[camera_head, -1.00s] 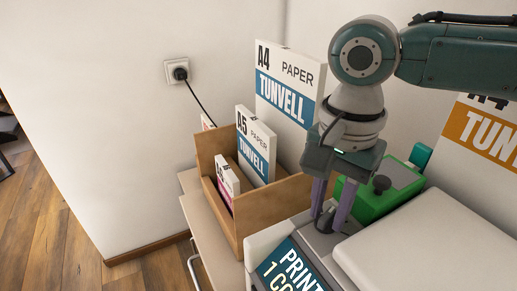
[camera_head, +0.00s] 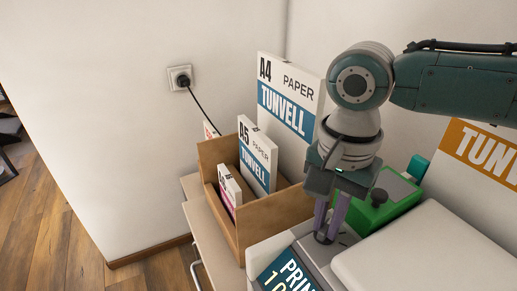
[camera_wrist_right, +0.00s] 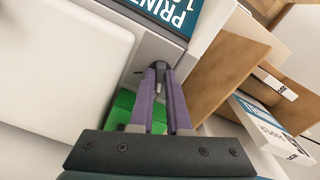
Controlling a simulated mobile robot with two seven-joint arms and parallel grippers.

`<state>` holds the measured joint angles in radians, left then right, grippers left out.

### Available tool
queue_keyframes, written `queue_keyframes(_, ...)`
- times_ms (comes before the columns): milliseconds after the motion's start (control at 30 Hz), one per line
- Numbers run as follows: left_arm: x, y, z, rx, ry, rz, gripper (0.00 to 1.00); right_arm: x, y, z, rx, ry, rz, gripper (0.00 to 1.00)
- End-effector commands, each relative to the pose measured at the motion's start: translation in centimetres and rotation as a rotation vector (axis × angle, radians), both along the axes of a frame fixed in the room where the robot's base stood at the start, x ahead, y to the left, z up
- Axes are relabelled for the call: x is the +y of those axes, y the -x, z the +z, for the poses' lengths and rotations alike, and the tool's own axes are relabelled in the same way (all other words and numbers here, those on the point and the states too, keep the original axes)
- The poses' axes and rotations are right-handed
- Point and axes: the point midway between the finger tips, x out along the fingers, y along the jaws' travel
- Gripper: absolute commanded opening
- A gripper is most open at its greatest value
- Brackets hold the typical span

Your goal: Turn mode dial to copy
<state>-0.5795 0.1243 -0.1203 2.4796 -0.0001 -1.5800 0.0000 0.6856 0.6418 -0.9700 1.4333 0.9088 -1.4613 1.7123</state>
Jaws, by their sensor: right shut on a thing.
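The mode dial (camera_head: 323,238) is a small dark knob on the grey top panel of the white printer (camera_head: 425,255), left of its lid. My right gripper (camera_head: 327,227) points down at the panel, with its purple fingers shut on the dial. In the right wrist view the fingertips (camera_wrist_right: 160,78) close around the dark dial (camera_wrist_right: 159,65). The fingers hide most of the dial, and I cannot read its pointer or marks. A blue display (camera_head: 285,272) with partly cut-off text starting "PRIN" is at the printer's front. My left gripper is not in view.
A wooden box (camera_head: 262,222) with paper packs stands left of the printer. A tall A4 pack (camera_head: 290,100) stands behind it. A green device (camera_head: 385,210) with a black knob is behind the printer, close to my right gripper. A wall socket (camera_head: 180,78) holds a plug.

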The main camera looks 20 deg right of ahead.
Motion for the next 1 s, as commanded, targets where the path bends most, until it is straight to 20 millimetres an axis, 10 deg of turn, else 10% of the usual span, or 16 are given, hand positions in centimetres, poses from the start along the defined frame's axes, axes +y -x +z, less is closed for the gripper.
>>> queue_keyframes(300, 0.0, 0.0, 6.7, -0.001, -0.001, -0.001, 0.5, 0.2, 0.3, 0.8, 0.008, -0.004, 0.152, 0.0)
queue_keyframes(1000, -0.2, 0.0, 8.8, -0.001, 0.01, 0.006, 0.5, 0.0, 0.2, 0.1, 0.004, -0.002, 0.617, 0.0)
